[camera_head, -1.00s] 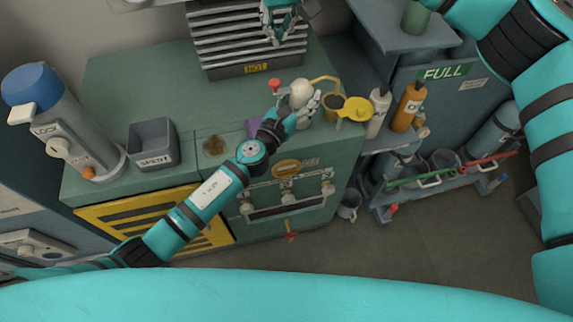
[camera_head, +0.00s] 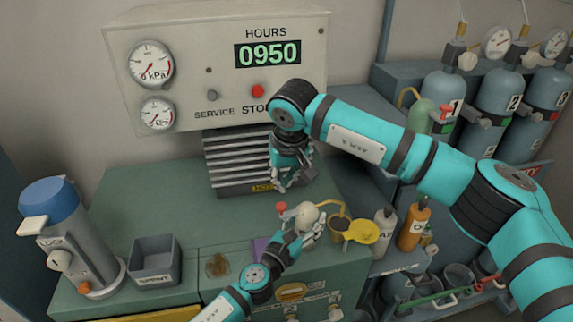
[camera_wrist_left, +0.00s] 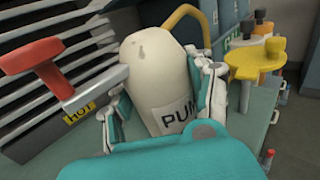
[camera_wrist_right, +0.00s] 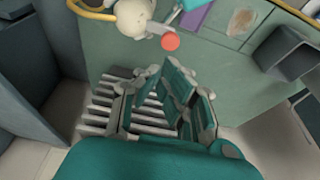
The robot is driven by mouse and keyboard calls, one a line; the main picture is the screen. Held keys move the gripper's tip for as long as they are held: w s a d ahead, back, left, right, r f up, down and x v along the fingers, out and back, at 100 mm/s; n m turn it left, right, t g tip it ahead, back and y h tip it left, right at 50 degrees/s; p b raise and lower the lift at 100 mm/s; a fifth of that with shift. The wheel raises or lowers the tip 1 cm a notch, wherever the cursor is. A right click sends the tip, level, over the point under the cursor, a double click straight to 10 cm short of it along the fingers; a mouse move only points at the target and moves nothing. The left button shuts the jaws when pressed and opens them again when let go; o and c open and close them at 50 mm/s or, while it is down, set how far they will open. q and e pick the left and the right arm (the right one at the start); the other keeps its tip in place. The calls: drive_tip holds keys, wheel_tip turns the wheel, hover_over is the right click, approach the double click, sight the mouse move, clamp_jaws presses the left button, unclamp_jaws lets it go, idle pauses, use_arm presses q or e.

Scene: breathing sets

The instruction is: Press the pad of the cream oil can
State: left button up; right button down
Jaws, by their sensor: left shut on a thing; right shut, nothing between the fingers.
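The cream oil can (camera_head: 310,212) stands on the green cabinet, its lettering partly readable as "PUM" in the left wrist view (camera_wrist_left: 160,85). Its red pad (camera_head: 281,207) sticks out on the left side on a pale lever; it also shows in the left wrist view (camera_wrist_left: 30,65) and the right wrist view (camera_wrist_right: 170,41). My left gripper (camera_head: 305,234) is shut on the can's body, one finger on each side. My right gripper (camera_head: 287,184) is shut and empty, above and behind the red pad, in front of the slatted vent and apart from the pad.
The slatted vent (camera_head: 232,160) stands behind the can. A grey bin (camera_head: 154,262) is at left. The green top (camera_head: 150,205) between is mostly clear.

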sight(285, 204)
use_arm(q)
drive_tip(key=shift+f, duration=0.15)
use_arm(e)
drive_tip(key=shift+s+x, duration=0.15)
drive_tip(key=shift+x, duration=0.7)
drive_tip(key=shift+s+x, duration=0.2)
drive_tip(key=shift+x, duration=0.65)
drive_tip(key=shift+s+x, duration=0.15)
drive_tip(key=shift+x, duration=0.7)
drive_tip(key=shift+d+f, duration=0.15)
drive_tip(key=shift+f, duration=1.3)
drive_tip(key=shift+d, duration=0.1)
wheel_tip(285, 204, up, 5)
drive_tip(key=shift+r, duration=0.1)
drive_tip(key=a+v, duration=0.1)
drive_tip(key=v, duration=0.8)
drive_tip(key=shift+s+d+r, duration=0.2)
drive_tip(key=shift+d+r, duration=0.05)
drive_tip(key=shift+d, duration=0.15)
use_arm(q)
drive_tip(key=o, duration=2)
drive_tip(key=shift+c, duration=0.2)
